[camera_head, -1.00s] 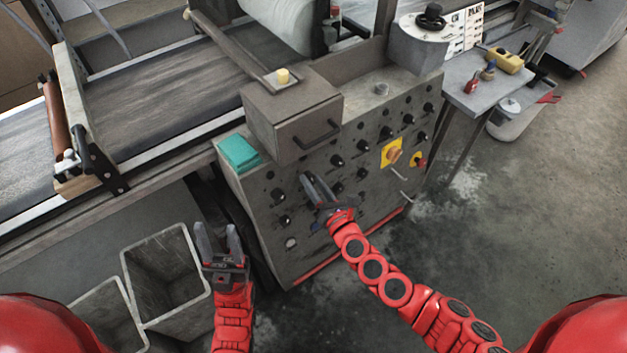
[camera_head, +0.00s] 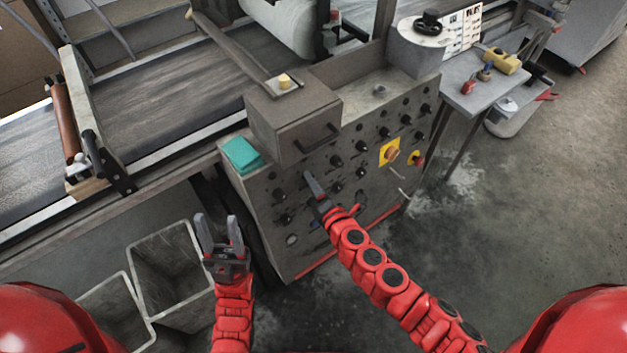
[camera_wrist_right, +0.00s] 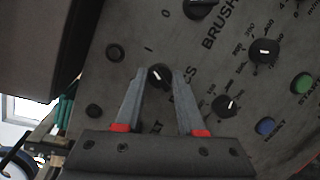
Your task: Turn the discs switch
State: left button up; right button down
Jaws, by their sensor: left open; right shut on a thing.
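The control panel (camera_head: 290,214) of the grey machine carries several black rotary switches. In the right wrist view a black knob (camera_wrist_right: 159,75) sits between the fingertips of my right gripper (camera_wrist_right: 158,82), beside panel lettering that is partly hidden and ends in "CS". The right gripper's fingers close on this knob. In the head view my right gripper (camera_head: 312,182) is at the panel front and covers the knob. My left gripper (camera_head: 220,228) is open and empty, apart from the panel, above the grey bins.
Other knobs (camera_wrist_right: 263,51) and a green start button (camera_wrist_right: 302,84) lie close by on the panel. A yellow-backed switch (camera_head: 390,152) is further right. A drawer box (camera_head: 292,125) juts out above. Grey bins (camera_head: 168,268) stand at lower left.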

dwell(0.5)
jog(key=c, duration=0.5)
grip_release()
jog(key=shift+b+v, duration=0.35)
jog(key=shift+v, duration=8.35)
jog(key=shift+f, duration=0.1)
